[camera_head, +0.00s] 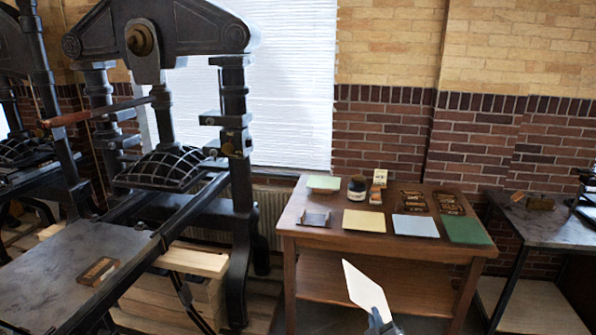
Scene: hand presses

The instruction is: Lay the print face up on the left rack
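A plain pale sheet (366,290), which looks like the print, is held up at a tilt in front of the wooden table. No printed marks show on the side I see. My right gripper (377,319) is at the bottom edge of the picture, shut on the sheet's lower end; only its tip shows. My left gripper is out of view. Flat yellow (364,221), light blue (415,226) and green (467,230) panels lie along the table's front. I cannot tell which thing is the left rack.
The wooden table (335,237) also bears a dark jar (357,188), a small grey tray (315,218), a pale green pad (324,184) and brown blocks (413,201). A black hand press (240,150) stands left. A grey-topped table (545,222) stands right.

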